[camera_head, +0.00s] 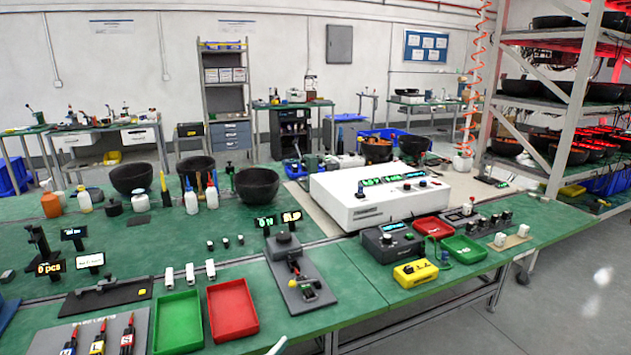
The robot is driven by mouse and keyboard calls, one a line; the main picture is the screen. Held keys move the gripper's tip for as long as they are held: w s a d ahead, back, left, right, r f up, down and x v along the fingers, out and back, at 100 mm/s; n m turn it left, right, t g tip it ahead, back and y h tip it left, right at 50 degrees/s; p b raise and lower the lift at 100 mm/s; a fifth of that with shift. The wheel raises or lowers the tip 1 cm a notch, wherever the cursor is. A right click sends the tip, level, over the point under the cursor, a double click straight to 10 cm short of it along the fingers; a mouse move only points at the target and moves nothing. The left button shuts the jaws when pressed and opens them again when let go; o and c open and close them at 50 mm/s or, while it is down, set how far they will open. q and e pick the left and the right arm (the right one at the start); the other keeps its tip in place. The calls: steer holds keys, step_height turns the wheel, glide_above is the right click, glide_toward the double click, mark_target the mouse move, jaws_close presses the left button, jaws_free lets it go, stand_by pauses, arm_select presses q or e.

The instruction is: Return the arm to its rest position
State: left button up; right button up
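Neither of my grippers shows in the head view. A small pale piece at the bottom edge, near the middle, may be part of my own arm; too little of it shows to tell. The green workbench (350,285) fills the foreground. On it stand a red tray (231,310), a green tray (178,322) and a grey fixture plate (312,270) with a small device on it. No gripper is seen touching any of these.
A large white instrument box (378,195) stands mid-bench. A yellow meter (415,273), small red tray (433,227) and small green tray (464,249) lie at right. Dark bowls (257,184) stand farther back. A tall rack (575,100) rises at right; the floor (540,315) before it is clear.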

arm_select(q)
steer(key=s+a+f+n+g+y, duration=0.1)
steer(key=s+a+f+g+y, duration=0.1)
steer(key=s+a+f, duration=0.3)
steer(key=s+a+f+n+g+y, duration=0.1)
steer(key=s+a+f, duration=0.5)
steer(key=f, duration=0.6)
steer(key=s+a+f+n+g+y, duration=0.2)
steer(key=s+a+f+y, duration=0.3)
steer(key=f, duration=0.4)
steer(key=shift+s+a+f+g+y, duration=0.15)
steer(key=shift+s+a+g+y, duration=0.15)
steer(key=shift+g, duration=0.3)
